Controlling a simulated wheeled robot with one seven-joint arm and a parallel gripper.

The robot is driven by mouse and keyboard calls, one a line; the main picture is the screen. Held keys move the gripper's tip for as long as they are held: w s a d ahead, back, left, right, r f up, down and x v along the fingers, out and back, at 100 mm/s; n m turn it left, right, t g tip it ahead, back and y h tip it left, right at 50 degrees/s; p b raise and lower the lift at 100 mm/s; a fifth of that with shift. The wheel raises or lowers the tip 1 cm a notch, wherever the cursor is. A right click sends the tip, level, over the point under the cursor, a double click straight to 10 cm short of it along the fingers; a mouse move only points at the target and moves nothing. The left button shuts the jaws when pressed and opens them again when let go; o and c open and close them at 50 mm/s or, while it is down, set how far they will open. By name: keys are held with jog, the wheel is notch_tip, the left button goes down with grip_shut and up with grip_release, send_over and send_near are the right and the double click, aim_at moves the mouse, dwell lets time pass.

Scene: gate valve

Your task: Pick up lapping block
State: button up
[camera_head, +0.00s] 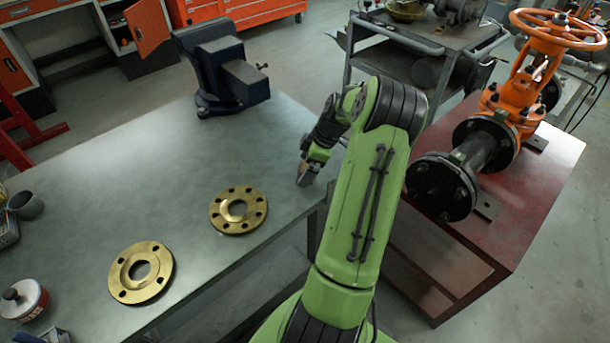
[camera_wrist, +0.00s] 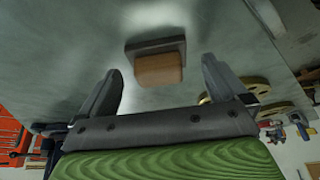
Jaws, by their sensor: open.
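The lapping block (camera_wrist: 158,68) shows in the wrist view as a light wooden grip on a dark grey flat base. It rests on the grey bench top (camera_head: 150,165). My gripper (camera_wrist: 160,74) is open, with one finger to the left of the block and one to the right. The wooden part lies between the fingertips in the picture, and neither finger visibly touches it. In the head view my gripper (camera_head: 306,174) is low over the bench near its right edge. The block is mostly hidden there by my gripper.
Two brass flanges (camera_head: 238,210) (camera_head: 141,272) lie on the bench to the left. A dark blue vise (camera_head: 225,75) stands at the back. A red and white tin (camera_head: 24,299) is at the front left. An orange gate valve (camera_head: 530,85) stands on a red table to the right.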

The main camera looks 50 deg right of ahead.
aim_at(305, 167)
jog(key=shift+w+a+f, duration=0.1)
jog(key=shift+w+f, duration=0.15)
jog(key=shift+f, duration=0.25)
jog(key=shift+r, duration=0.1)
jog(key=c, duration=1.5)
notch_tip(305, 167, up, 10)
jog(key=p, duration=0.2)
jog(key=shift+p, duration=0.4)
